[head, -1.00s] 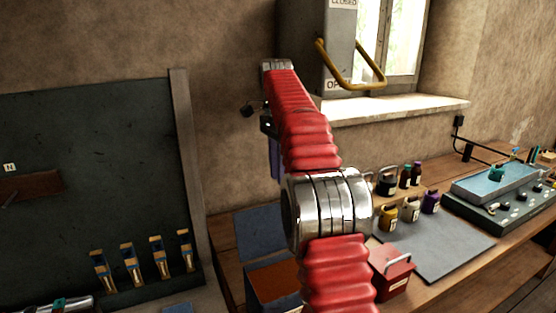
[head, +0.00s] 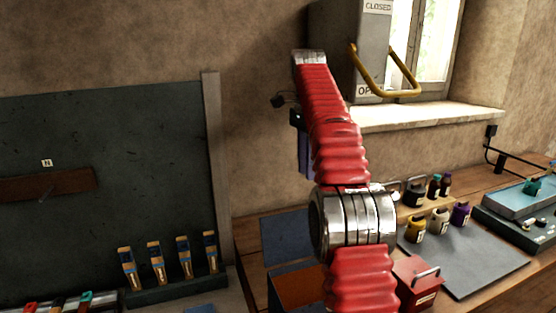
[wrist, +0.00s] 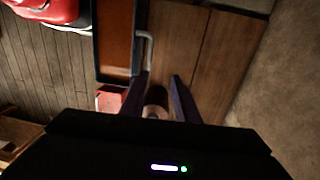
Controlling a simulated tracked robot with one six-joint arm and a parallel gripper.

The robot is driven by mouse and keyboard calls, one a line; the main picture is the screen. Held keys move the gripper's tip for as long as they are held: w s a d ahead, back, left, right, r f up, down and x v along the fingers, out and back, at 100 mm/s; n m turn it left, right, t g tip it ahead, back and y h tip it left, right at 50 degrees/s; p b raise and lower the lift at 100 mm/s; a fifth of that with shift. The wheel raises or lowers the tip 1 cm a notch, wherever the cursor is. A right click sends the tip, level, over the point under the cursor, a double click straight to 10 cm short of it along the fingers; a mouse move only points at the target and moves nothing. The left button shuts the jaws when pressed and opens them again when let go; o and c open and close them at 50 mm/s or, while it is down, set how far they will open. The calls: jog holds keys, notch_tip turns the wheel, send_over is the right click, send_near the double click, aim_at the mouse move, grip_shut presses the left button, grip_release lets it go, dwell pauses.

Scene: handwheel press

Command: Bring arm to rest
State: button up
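My red ribbed arm (head: 341,150) with a metal joint band rises in front of the wall. My gripper (head: 304,155) shows partly in the head view, as dark blue fingers hanging behind the arm, left of the grey lever box. In the wrist view my gripper (wrist: 159,77) has its two fingers spread with a gap between the tips. A dark rounded thing shows through the gap lower down; I cannot tell what it is. Nothing is seen gripped at the tips, and wooden boards show beyond them.
The grey box with a yellow lever (head: 385,85) is mounted right of the arm's top. An open blue-lidded case (head: 288,238), a red box (head: 417,285) and several jars (head: 439,221) are on the bench. A dark board (head: 110,170) stands left. The wall between is clear.

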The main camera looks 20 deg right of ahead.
jog(key=s+a+n+t, duration=0.4)
jog(key=s+a+n, duration=0.55)
jog(key=s, duration=0.55)
jog(key=s+a+f+n+t, duration=0.1)
jog(key=s+a+f+n, duration=0.2)
jog(key=s+f, duration=0.4)
jog(key=s+a+f+n+t, duration=0.1)
jog(key=s+a+f+n, duration=0.2)
jog(key=s+f+n, duration=0.2)
jog(key=s+f, duration=0.3)
jog(key=s, duration=0.2)
jog(key=shift+s+a+t, duration=0.15)
jog(key=shift+a+t, duration=0.05)
jog(key=shift+t, duration=0.1)
dwell(0.3)
